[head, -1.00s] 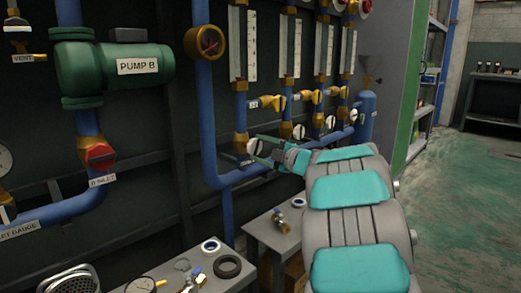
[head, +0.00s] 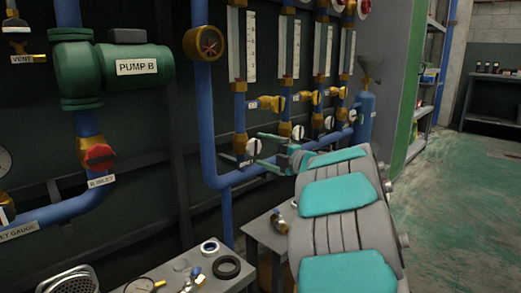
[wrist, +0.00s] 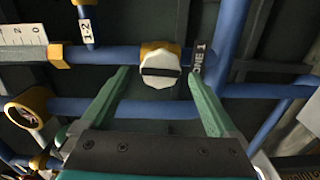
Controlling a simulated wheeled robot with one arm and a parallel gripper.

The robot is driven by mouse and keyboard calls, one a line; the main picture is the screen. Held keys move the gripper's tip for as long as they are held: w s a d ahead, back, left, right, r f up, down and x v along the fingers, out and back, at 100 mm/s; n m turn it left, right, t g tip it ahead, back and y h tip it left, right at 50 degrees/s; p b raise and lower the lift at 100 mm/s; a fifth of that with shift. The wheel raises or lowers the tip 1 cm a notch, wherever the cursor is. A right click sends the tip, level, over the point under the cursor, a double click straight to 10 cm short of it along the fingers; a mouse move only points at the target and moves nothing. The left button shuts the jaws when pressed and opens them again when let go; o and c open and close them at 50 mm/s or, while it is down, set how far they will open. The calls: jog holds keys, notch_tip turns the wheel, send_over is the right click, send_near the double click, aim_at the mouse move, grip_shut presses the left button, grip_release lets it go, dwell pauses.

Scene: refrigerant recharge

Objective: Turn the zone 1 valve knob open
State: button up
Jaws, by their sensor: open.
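The zone 1 valve knob (head: 254,147) is a white round knob with a dark bar across it, on a brass valve body. In the wrist view the knob (wrist: 160,72) faces me, its bar roughly in line with the blue pipe it sits on. A dark "ZONE 1" label (wrist: 200,58) is beside it. My gripper (wrist: 158,75) is open, its two green fingers spread on either side of the knob with visible gaps. In the head view my gripper (head: 254,151) is at the knob. I cannot tell the fingertip depth.
Similar white knobs (head: 298,132) stand along the manifold to the right. A round sight glass (head: 208,43) is on the pipe to the left. A grey bench (head: 250,240) with loose fittings is below. Open floor (head: 450,200) lies at right.

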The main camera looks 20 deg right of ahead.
jog(key=shift+v, duration=2.5)
